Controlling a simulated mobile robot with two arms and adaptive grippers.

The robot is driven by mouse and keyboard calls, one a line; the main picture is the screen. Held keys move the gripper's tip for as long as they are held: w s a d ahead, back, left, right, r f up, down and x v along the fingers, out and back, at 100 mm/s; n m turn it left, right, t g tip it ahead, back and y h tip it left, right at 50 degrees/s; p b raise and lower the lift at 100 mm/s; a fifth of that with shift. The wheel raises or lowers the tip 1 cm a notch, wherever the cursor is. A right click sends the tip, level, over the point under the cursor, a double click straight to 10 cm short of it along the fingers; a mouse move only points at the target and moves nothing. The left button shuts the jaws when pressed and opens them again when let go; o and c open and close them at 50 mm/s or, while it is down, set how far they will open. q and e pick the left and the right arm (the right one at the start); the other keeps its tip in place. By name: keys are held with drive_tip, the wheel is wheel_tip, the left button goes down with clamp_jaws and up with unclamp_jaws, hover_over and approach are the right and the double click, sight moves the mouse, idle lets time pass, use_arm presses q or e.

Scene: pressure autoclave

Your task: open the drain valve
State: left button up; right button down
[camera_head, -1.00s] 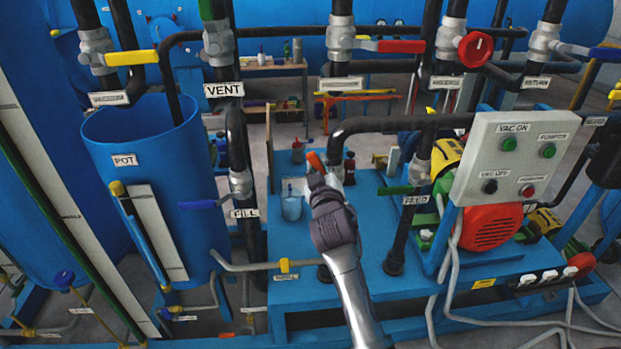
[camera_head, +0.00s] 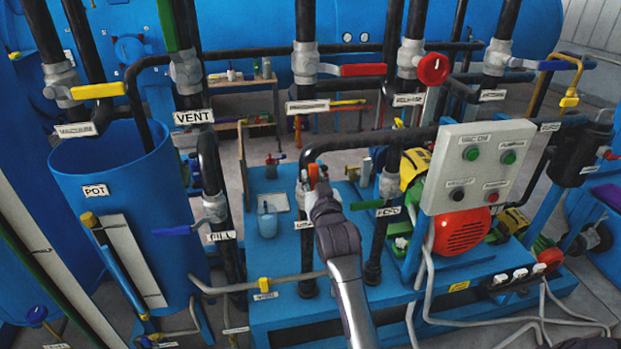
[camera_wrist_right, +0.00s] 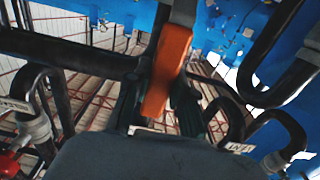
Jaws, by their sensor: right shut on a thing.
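My right gripper (camera_head: 316,187) reaches up from the bottom middle to a valve on the black pipe in front of the blue skid. It is shut on an orange valve handle (camera_head: 313,173), which stands nearly upright in the head view. In the right wrist view the same orange handle (camera_wrist_right: 166,75) sits between the dark fingers. The gripper hides most of the valve body. I cannot read a drain label on this valve. My left gripper is not in view.
A grey control box (camera_head: 478,166) stands right of my arm, above a red motor cover (camera_head: 463,231). The blue pot (camera_head: 115,190) is at left. A green-handled valve (camera_head: 367,205) is close on the right. A blue cup (camera_head: 267,223) stands on the skid.

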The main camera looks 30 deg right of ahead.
idle(0.3)
drive_tip(key=c, duration=1)
unclamp_jaws()
drive_tip(key=shift+d, duration=0.1)
drive_tip(key=shift+o, duration=0.2)
drive_tip(key=shift+s, duration=0.1)
drive_tip(key=v, duration=0.7)
drive_tip(key=shift+s, duration=0.15)
